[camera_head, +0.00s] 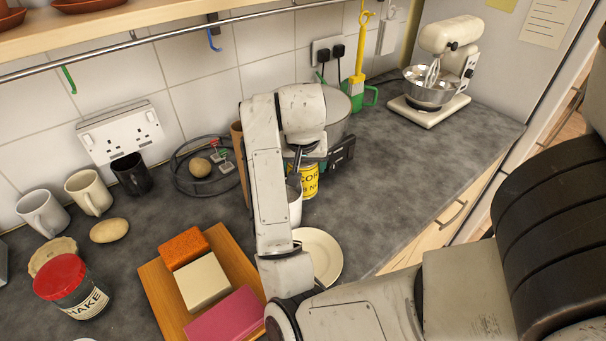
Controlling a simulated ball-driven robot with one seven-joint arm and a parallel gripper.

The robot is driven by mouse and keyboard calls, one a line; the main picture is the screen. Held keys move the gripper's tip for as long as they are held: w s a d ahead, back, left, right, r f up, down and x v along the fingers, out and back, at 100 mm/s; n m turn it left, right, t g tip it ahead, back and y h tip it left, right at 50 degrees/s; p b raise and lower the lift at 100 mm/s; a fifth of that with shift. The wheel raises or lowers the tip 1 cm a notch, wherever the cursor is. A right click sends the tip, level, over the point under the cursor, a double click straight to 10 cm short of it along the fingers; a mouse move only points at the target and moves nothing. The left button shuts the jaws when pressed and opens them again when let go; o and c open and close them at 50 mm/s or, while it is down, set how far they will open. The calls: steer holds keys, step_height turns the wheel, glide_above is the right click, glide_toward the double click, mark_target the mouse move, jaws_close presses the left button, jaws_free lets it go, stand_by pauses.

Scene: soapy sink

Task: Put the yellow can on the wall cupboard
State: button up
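The yellow can (310,181) with dark lettering stands on the grey worktop, right of a white cup (294,203). My arm partly covers both. My gripper (307,166) is directly above the can, pointing down, with its dark body close to the can's top. Its fingertips are hidden or too small to make out, so I cannot tell whether they touch the can. A wooden ledge (150,20) on the wall at the upper left bears terracotta dishes; I cannot tell whether it is the wall cupboard.
A rail (130,43) with hooks runs below the ledge. A plate (322,252) and wooden board (153,283) with coloured blocks lie in front.

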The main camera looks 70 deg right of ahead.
steer(key=shift+f, duration=1.55)
steer(key=shift+f, duration=0.15)
steer(key=o, duration=1.3)
steer(key=shift+o, duration=0.2)
